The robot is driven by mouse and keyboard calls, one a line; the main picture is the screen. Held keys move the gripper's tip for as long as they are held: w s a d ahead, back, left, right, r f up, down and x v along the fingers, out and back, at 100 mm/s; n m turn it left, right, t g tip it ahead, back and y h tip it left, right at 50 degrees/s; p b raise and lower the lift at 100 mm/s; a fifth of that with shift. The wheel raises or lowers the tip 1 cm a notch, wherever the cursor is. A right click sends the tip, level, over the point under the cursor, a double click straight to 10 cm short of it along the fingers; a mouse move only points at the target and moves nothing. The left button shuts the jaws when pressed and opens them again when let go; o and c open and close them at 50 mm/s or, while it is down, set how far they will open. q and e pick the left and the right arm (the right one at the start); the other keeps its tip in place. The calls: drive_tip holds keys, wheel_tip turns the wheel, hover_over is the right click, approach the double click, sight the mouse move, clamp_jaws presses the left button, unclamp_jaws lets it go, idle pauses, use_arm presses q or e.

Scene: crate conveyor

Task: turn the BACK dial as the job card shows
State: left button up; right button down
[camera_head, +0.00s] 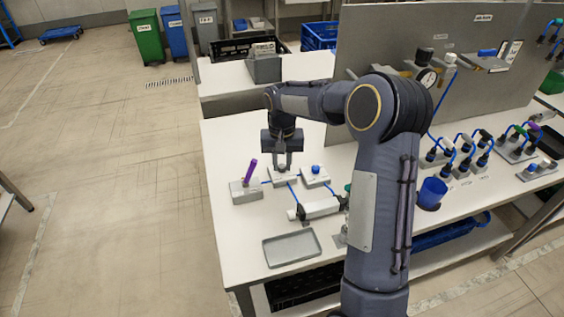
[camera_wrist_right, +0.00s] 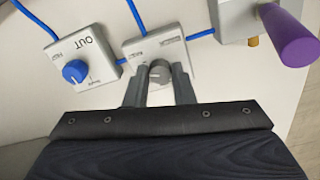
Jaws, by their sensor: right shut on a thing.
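A grey dial (camera_wrist_right: 158,72) sits on a white plate (camera_wrist_right: 135,46) whose small lettering I cannot read surely, so I cannot confirm it is the BACK dial. My right gripper (camera_wrist_right: 160,80) is shut on this dial, one finger on each side. In the head view my right gripper (camera_head: 282,163) reaches down to that plate on the table. A blue dial (camera_wrist_right: 75,71) on a second white plate (camera_wrist_right: 98,47) marked OUT is beside it; it also shows in the head view (camera_head: 315,169). My left gripper is not in view. I cannot identify the job card.
A box with a purple lever (camera_wrist_right: 285,35) stands close on the other side of the gripped dial. Blue hoses join the boxes. A grey panel (camera_head: 385,35) stands behind.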

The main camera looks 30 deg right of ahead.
sight(282, 166)
drive_tip(key=shift+m, duration=0.6)
drive_tip(key=c, duration=1.2)
unclamp_jaws()
drive_tip(key=shift+c, duration=0.2)
wheel_tip(282, 166, up, 7)
drive_tip(key=shift+r, duration=0.45)
